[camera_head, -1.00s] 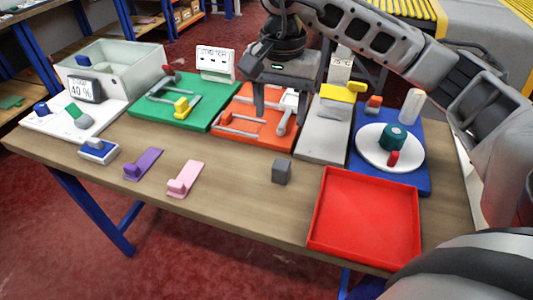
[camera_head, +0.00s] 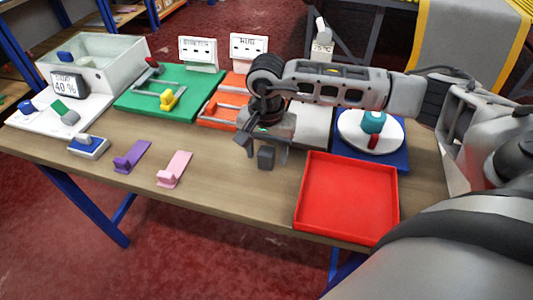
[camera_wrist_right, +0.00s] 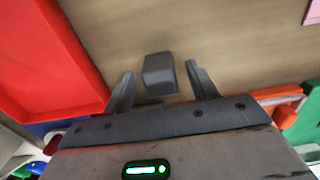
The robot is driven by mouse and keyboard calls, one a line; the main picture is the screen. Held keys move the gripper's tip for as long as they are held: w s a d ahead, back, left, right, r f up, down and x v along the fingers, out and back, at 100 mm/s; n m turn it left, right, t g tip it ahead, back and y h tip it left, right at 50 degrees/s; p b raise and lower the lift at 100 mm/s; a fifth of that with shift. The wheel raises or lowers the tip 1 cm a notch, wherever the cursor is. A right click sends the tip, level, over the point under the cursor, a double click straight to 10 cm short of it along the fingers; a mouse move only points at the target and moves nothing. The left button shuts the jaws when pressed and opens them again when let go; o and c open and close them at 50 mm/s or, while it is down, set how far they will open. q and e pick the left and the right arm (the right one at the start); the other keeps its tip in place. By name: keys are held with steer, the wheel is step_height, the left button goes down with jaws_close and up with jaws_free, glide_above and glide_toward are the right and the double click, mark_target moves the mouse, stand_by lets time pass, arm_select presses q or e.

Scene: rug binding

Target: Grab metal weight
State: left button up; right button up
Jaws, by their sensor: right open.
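The metal weight is a small dark grey block (camera_head: 266,157) on the wooden table, left of the red tray. In the right wrist view the weight (camera_wrist_right: 159,75) lies between and slightly beyond the fingertips, with a gap on each side. My right gripper (camera_head: 264,160) is open and points down over the weight. Its fingers also show in the right wrist view (camera_wrist_right: 162,87), apart and empty. I cannot tell from these frames how far above the table the fingertips are. My left gripper is not in view.
A red tray (camera_head: 347,215) lies to the right. A blue board with a white disc (camera_head: 352,133) is behind it. Green (camera_head: 130,103) and orange fixtures stand at the back. Pink (camera_head: 172,172) and purple (camera_head: 128,160) pieces lie left on the table, with bare wood between.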

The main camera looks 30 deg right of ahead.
steer(key=shift+f, duration=0.25)
jaws_close()
steer(key=shift+r, duration=0.1)
steer(key=shift+r, duration=0.1)
